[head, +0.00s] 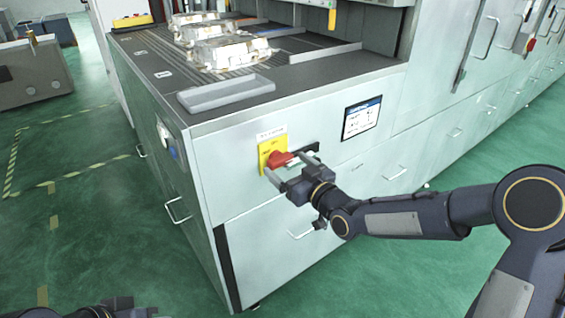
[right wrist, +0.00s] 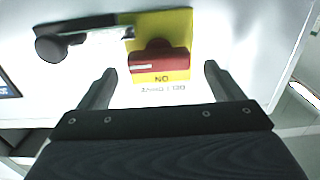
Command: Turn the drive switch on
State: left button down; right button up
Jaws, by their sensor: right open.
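The drive switch is a red handle (head: 280,159) on a yellow plate (head: 266,146), on the front of the grey cabinet. In the right wrist view the red handle (right wrist: 158,63) lies as a wide horizontal bar on the yellow plate (right wrist: 178,22), and black lettering shows beside it. My right gripper (head: 284,164) is open in front of the switch. In the right wrist view its fingers (right wrist: 160,74) stand to either side of the red handle, with gaps and nothing held. A dark part at the bottom left edge, probably my left gripper (head: 112,308), is mostly cut off.
A black handle (right wrist: 62,45) sits beside the switch plate. The cabinet top (head: 190,70) carries a grey tray (head: 225,93) and several silvery castings (head: 230,50). A label panel (head: 361,118) and drawer handles are on the front. Green floor (head: 80,210) is free at left.

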jog(key=shift+x, duration=1.2)
jog(key=c, duration=1)
jog(key=shift+f+n+b, duration=0.15)
jog(key=shift+n+b, duration=0.15)
jog(key=shift+b, duration=0.25)
jog(key=n+b, duration=0.3)
jog(key=b, duration=0.2)
jog(key=n+b, duration=0.4)
jog(key=b, duration=0.1)
jog(key=n+b, duration=0.3)
jog(key=b, duration=0.2)
jog(key=shift+s+a+f+n, duration=0.15)
jog(key=shift+a+f+n, duration=0.1)
jog(key=shift+n, duration=0.15)
jog(key=n+b, duration=0.3)
jog(key=shift+r+n+b, duration=0.1)
jog(key=shift+n+b, duration=0.7)
jog(key=shift+n, duration=0.9)
